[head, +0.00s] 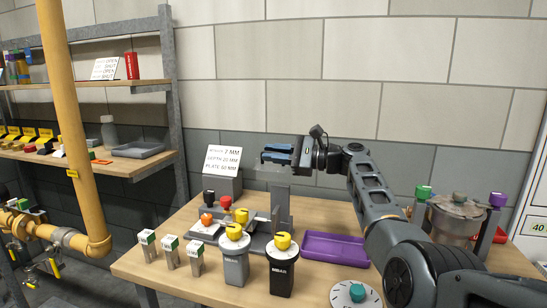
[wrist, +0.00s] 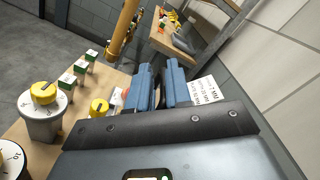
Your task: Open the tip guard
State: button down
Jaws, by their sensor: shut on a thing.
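My gripper (head: 276,154) has blue fingers and is raised above the back of the wooden table. In the wrist view the blue fingers (wrist: 160,88) stand a little apart, with a narrow grey part between them. The fingers hide most of it, and I cannot tell whether it is the tip guard. A grey fixture (head: 262,242) with an upright grey plate (head: 280,206) stands on the table below the gripper. I cannot make out a separate tip guard on it.
A sign block (head: 222,160) stands at the table's back left. Two yellow-knobbed units (head: 236,262) (head: 283,275) and several small green-topped blocks (head: 170,250) stand in front. A purple tray (head: 335,249) lies at right, near a metal pot (head: 455,220). A yellow pipe (head: 65,110) rises at left.

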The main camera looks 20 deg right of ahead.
jog(key=shift+d+f, duration=0.2)
jog(key=shift+f, duration=0.25)
jog(key=c, duration=1.4)
grip_release()
jog(key=shift+w, duration=0.1)
jog(key=shift+o, duration=1)
jog(key=shift+r, duration=0.1)
